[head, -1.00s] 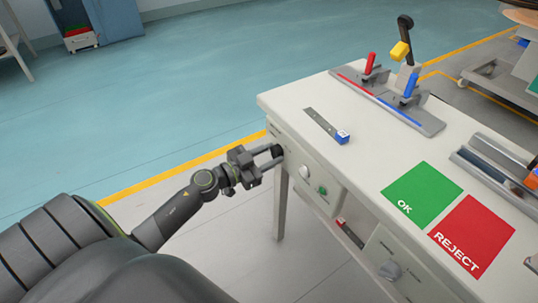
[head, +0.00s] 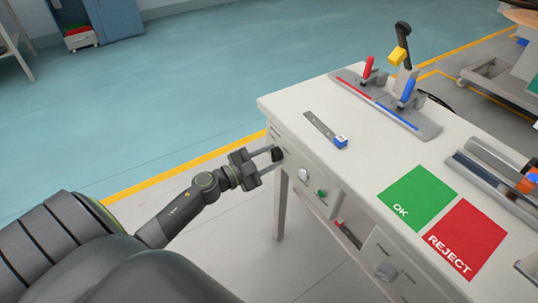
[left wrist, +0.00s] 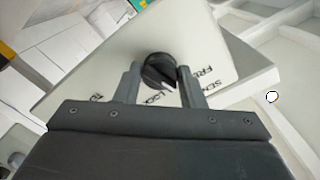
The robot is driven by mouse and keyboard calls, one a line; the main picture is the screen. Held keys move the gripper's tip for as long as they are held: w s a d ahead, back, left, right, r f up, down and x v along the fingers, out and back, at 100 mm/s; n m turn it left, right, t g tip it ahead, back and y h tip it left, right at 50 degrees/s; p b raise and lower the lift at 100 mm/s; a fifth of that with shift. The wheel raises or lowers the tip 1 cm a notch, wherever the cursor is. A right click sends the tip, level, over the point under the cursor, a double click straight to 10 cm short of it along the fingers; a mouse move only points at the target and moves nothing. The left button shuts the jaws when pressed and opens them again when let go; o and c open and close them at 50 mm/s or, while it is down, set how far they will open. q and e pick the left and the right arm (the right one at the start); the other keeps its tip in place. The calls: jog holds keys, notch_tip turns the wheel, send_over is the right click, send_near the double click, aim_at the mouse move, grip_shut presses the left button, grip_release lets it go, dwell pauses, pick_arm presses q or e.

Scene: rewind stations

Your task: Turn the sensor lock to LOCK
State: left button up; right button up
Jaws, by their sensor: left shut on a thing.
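The sensor lock is a round black knob (head: 276,153) on the white front panel at the near left corner of the bench. In the left wrist view the knob (left wrist: 157,68) sits between my two fingers. My left gripper (head: 270,161) is shut on it, with a finger on either side. A white mark on the knob points down in the left wrist view, close to the LOCK lettering (left wrist: 156,97). The FREE lettering (left wrist: 208,74) is to the right of the knob, partly hidden by a finger. My right gripper is out of view.
The white bench (head: 300,100) carries a green OK mat (head: 420,192), a red REJECT mat (head: 470,238) and a small metal strip with a blue-and-white end (head: 322,127). A silver knob (head: 303,175) and green button (head: 321,194) are beside the lock. Floor to the left is clear.

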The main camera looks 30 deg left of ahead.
pick_arm(q)
jog(key=shift+m, duration=6.4)
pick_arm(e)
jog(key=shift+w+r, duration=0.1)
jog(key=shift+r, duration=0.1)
pick_arm(q)
jog(key=o, duration=0.9)
jog(key=shift+o, duration=0.4)
